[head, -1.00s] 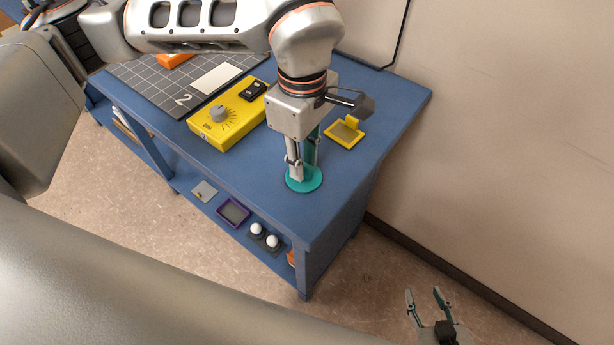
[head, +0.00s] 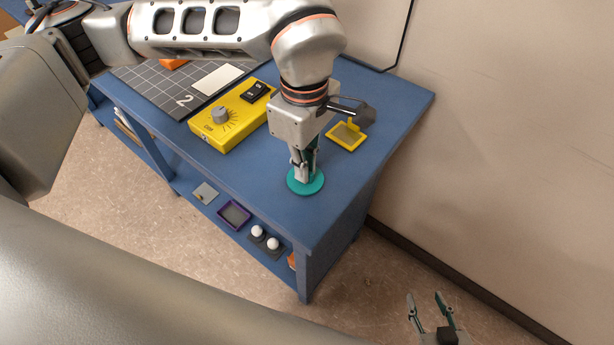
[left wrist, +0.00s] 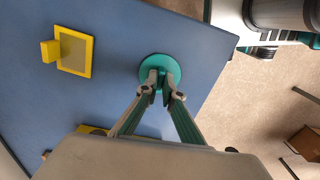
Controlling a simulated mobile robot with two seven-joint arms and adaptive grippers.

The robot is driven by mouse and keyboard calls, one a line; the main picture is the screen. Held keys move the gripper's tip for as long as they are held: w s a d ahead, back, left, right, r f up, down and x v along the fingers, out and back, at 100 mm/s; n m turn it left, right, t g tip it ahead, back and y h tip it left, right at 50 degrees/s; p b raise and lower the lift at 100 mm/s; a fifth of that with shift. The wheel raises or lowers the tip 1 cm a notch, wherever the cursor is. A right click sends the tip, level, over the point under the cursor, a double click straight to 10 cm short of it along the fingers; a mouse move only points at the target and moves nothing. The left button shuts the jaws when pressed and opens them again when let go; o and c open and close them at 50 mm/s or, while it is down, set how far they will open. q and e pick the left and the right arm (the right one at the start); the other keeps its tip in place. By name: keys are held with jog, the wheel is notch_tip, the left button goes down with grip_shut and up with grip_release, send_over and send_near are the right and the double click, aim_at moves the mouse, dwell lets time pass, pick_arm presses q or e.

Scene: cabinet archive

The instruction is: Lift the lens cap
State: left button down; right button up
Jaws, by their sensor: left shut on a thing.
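The lens cap is a round teal disc (head: 306,187) on the blue table near its front right corner. It also shows in the left wrist view (left wrist: 159,61). My left gripper (head: 304,178) points down over its middle and is shut on a part of it that the fingers largely hide. The disc looks flat at table level; I cannot tell whether there is a gap below it. My right gripper (head: 427,302) is open and empty at the lower right, over the floor and away from the table.
A yellow frame with an upright tab (head: 346,137) lies behind the disc. A yellow box with a knob (head: 228,118) and a grey grid mat (head: 150,85) are to the left. The lower shelf holds a purple tray (head: 235,214) and white balls (head: 257,231). A wall is at the right.

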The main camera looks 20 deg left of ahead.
jog(key=shift+w, duration=0.15)
pick_arm(q)
jog(key=shift+r+p, duration=0.4)
jog(key=shift+r, duration=0.2)
jog(key=shift+r+p, duration=0.3)
jog(key=shift+r, duration=0.3)
jog(key=shift+r+p, duration=0.55)
jog(key=shift+r, duration=0.75)
pick_arm(e)
jog(key=shift+t, duration=0.3)
jog(key=r, duration=0.2)
jog(key=w+r, duration=0.1)
jog(key=r, duration=0.1)
jog(key=shift+w+r, duration=0.15)
jog(key=shift+w, duration=0.05)
jog(key=shift+w, duration=0.15)
